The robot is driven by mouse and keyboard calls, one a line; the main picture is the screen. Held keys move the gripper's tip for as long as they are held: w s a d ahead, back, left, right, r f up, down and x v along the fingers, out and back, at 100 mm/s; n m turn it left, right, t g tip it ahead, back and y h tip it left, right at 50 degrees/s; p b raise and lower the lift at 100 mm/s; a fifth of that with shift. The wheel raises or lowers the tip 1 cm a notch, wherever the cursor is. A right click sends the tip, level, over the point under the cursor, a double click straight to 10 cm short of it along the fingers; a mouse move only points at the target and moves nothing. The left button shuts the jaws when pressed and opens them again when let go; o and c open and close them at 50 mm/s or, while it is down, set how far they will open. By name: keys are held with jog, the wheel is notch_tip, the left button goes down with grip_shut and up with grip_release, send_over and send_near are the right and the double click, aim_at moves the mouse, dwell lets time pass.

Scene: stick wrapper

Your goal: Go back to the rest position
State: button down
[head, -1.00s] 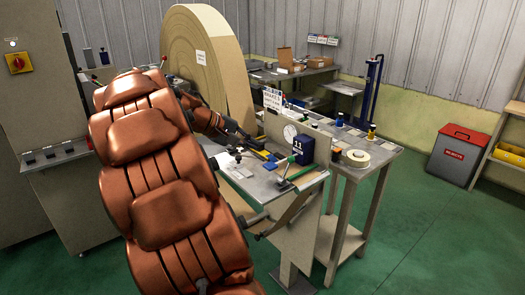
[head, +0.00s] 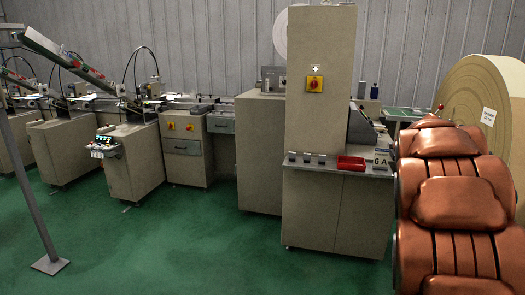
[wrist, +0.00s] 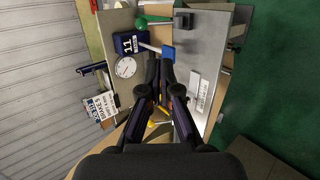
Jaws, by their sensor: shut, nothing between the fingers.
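My gripper (wrist: 161,64) shows in the wrist view with its dark fingers shut and empty. It is over the metal bench (wrist: 206,50), and its height above the bench is hard to tell. A dark blue box marked 11 (wrist: 129,44) and a round white dial (wrist: 125,67) stand to the left of the fingers. In the head view only my copper-coloured arm shows, at the right edge; the gripper is out of that view.
A tall grey cabinet with a red and yellow switch (head: 314,83) stands left of my arm. A red object (head: 351,163) lies on its shelf. A large tan roll (head: 478,85) is behind my arm. A line of machines (head: 186,150) stands at left. The green floor (head: 190,255) in front is clear.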

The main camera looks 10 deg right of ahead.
jog(key=s+a+f+n+t+y, duration=0.1)
jog(key=a+f, duration=0.3)
jog(key=a, duration=1)
jog(key=s+a+f+n+t+y, duration=0.2)
jog(key=s+a+f+n+y, duration=0.1)
jog(key=a, duration=1.2)
jog(key=s+a+f+n+t+y+p, duration=0.1)
jog(key=a+f, duration=0.6)
jog(key=a, duration=0.8)
jog(key=s+n+y, duration=0.1)
jog(key=s+y, duration=0.1)
jog(key=y, duration=0.1)
jog(key=shift+s+a+t, duration=0.2)
jog(key=shift+s+t, duration=0.1)
